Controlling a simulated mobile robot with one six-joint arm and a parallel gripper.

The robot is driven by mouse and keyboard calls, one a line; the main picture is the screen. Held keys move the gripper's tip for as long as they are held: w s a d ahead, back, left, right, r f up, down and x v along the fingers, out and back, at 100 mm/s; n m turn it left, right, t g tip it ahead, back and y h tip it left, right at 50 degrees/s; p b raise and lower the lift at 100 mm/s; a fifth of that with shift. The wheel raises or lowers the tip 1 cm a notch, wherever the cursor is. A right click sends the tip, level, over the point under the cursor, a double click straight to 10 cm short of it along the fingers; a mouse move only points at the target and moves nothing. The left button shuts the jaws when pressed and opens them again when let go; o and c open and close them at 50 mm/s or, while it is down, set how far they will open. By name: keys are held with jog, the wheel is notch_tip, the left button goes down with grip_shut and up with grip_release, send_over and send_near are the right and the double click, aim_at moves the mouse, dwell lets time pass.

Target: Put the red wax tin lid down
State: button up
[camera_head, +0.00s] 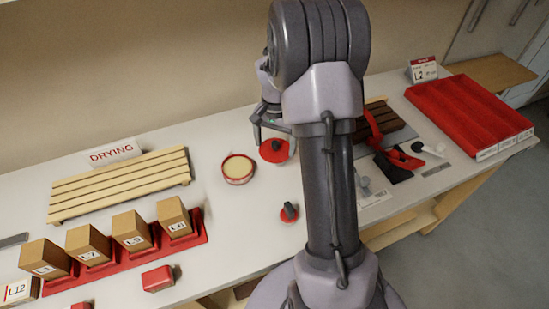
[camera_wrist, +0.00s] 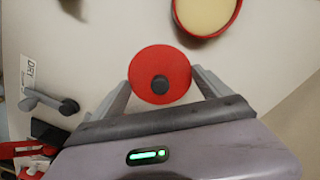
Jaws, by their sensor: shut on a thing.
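The red wax tin lid (camera_head: 277,150) is a round red disc with a dark knob, seen right of the tin in the head view. My gripper (camera_head: 274,138) is shut on the lid. In the wrist view the lid (camera_wrist: 160,75) sits between the two fingers of my gripper (camera_wrist: 160,85). I cannot tell whether the lid touches the bench top. The wax tin (camera_head: 238,169) is open, with pale yellow wax inside and a red rim. It also shows at the top of the wrist view (camera_wrist: 207,14). The lid is beside the tin, not over it.
A slatted wooden drying rack (camera_head: 120,184) lies at the left. Several wooden blocks stand in a red holder (camera_head: 196,236) in front of it. A small red-based, dark-handled object (camera_head: 289,212) stands nearer the front. A red tray (camera_head: 468,112) is at the right.

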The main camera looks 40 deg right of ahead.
aim_at(276, 154)
notch_tip(276, 154, down, 5)
jog(key=shift+b, duration=0.75)
jog(key=shift+r, duration=0.15)
